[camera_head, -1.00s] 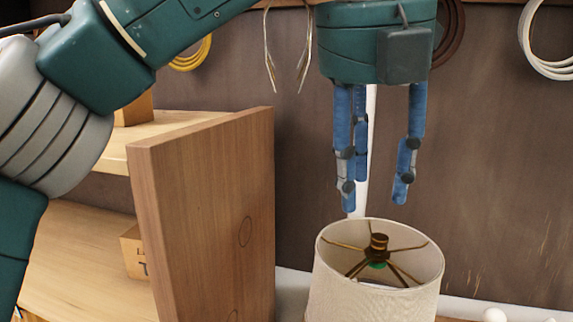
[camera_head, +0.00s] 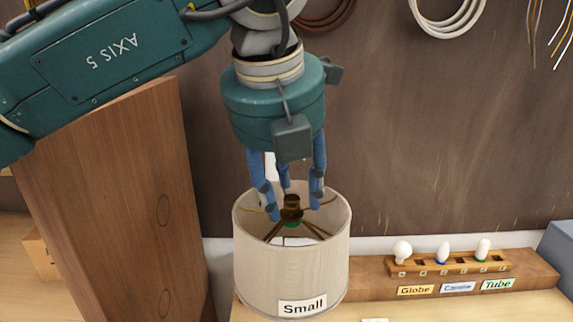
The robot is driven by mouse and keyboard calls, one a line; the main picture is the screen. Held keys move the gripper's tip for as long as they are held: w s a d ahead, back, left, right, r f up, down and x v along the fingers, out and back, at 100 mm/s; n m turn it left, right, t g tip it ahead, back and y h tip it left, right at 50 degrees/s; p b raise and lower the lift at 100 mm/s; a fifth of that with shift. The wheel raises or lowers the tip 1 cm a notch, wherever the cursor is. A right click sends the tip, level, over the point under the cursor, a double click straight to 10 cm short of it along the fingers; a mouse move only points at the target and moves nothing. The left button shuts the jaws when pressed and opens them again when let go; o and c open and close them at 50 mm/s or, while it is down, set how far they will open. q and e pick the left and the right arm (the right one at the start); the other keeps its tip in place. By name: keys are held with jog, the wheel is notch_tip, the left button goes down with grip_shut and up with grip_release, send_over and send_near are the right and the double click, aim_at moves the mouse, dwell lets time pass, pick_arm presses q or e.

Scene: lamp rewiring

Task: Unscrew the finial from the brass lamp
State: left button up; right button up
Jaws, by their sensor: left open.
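The brass finial (camera_head: 291,203) stands at the centre of the shade's spokes, inside the open top of the lampshade. The cream lampshade (camera_head: 268,268) bears a label reading "Small" and hides the rest of the lamp. My left gripper (camera_head: 290,200) points straight down, with its blue fingers open and spread around the finial. My right gripper is out of view.
A wooden rack (camera_head: 455,265) at the right holds several bulbs above labels reading Globe, Candle and Tube. A wooden cabinet panel (camera_head: 120,200) stands close on the left. Cable coils (camera_head: 447,15) hang on the brown back wall.

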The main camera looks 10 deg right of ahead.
pick_arm(q)
jog(key=shift+d+f, duration=0.1)
jog(key=shift+f, duration=0.15)
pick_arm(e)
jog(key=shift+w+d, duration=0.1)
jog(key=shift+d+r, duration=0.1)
pick_arm(q)
grip_shut()
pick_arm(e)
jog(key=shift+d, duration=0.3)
pick_arm(q)
jog(key=shift+f+n+y+b, duration=0.15)
jog(key=shift+n+y+b, duration=0.25)
jog(key=shift+n+b, duration=0.45)
jog(key=shift+d+n+t+y, duration=0.1)
jog(key=shift+n+t+y, duration=0.25)
jog(key=shift+n, duration=0.9)
jog(key=n+y, duration=0.1)
jog(key=n, duration=0.2)
jog(key=shift+s+d+r+n+y, duration=0.1)
jog(key=shift+d+r+n+y, duration=0.1)
jog(key=shift+d+n+y, duration=0.15)
jog(key=shift+a, duration=0.2)
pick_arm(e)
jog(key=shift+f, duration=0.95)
